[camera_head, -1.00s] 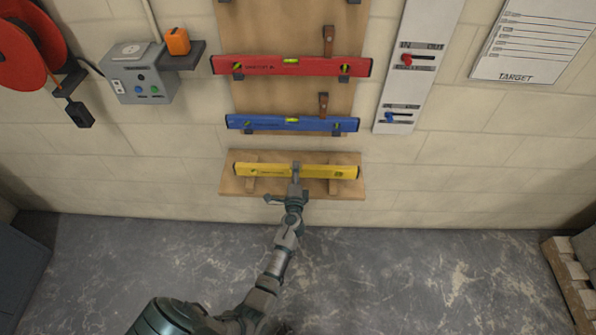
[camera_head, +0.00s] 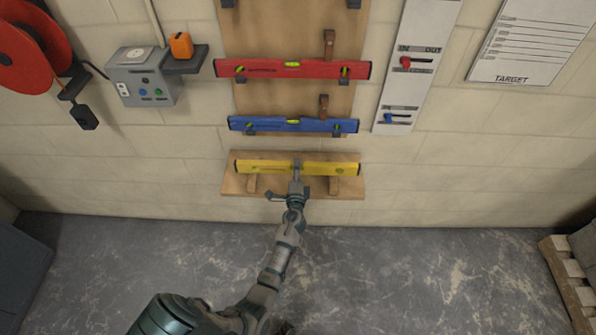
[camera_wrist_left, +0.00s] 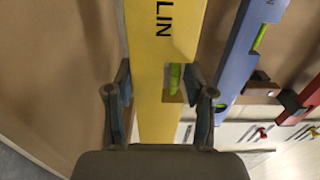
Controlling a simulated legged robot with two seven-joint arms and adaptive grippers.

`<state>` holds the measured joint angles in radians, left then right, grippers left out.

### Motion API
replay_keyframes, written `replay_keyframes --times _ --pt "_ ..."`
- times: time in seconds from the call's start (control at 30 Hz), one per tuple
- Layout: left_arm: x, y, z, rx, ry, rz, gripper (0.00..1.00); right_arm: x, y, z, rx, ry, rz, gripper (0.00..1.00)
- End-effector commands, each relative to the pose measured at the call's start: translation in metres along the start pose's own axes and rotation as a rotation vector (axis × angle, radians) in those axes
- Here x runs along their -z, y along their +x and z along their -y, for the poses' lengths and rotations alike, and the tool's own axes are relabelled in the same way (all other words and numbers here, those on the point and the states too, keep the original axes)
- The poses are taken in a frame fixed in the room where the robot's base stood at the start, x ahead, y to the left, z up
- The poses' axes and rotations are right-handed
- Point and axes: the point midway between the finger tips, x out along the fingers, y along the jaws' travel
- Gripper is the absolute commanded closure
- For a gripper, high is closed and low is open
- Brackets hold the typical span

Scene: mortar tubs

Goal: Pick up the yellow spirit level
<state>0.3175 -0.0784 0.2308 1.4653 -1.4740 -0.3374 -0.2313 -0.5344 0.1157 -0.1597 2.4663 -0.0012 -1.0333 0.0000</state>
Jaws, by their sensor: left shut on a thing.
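The yellow spirit level (camera_head: 325,168) lies lengthwise across the low wooden shelf in the head view, close above two wooden supports; I cannot tell whether it still touches them. My left gripper (camera_head: 297,166) reaches up from below and is shut on the level near its middle. In the left wrist view the level (camera_wrist_left: 165,45) runs between the two fingers of my left gripper (camera_wrist_left: 158,90), beside its green vial. My right gripper is not in view.
A blue level (camera_head: 290,125) and a red level (camera_head: 280,69) hang above on the wooden board. The wooden shelf (camera_head: 232,186) is below. A grey control box (camera_head: 145,82) and red reel (camera_head: 25,45) are at left; a pallet (camera_head: 570,280) is at right.

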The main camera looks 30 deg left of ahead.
Motion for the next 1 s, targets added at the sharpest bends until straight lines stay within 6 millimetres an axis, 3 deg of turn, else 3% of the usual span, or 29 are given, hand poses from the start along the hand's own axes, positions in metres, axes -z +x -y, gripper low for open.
replay_keyframes --times 0.37,1.0 --pt "0.000 -0.004 0.001 0.001 0.000 0.000 0.86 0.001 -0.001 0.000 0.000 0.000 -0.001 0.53" --pt "0.000 -0.058 0.001 0.002 0.000 0.000 0.86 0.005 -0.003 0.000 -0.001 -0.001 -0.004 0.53"
